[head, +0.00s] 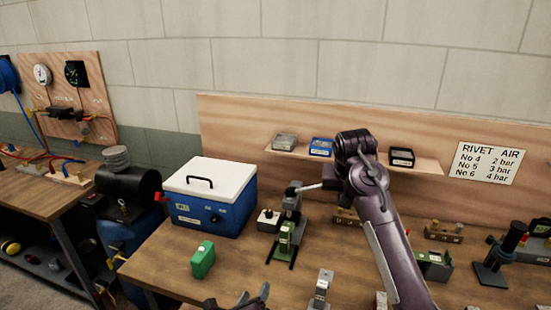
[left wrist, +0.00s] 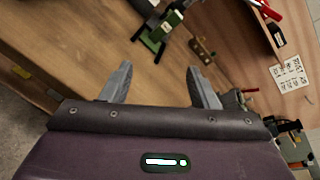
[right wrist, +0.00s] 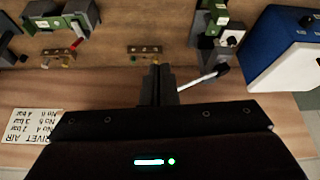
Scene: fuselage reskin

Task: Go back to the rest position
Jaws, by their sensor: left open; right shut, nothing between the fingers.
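My left gripper (head: 238,299) is low at the bottom edge of the head view, over the front of the wooden bench. In the left wrist view its two grey fingers (left wrist: 160,78) stand wide apart with bare wood between them.
A green-and-black press (head: 286,230) stands between a blue cooler box (head: 212,198) and my right arm. A small green block (head: 203,259) sits in front of the box. A wall shelf (head: 430,167) holds small boxes. Another black device (head: 500,258) stands at the right.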

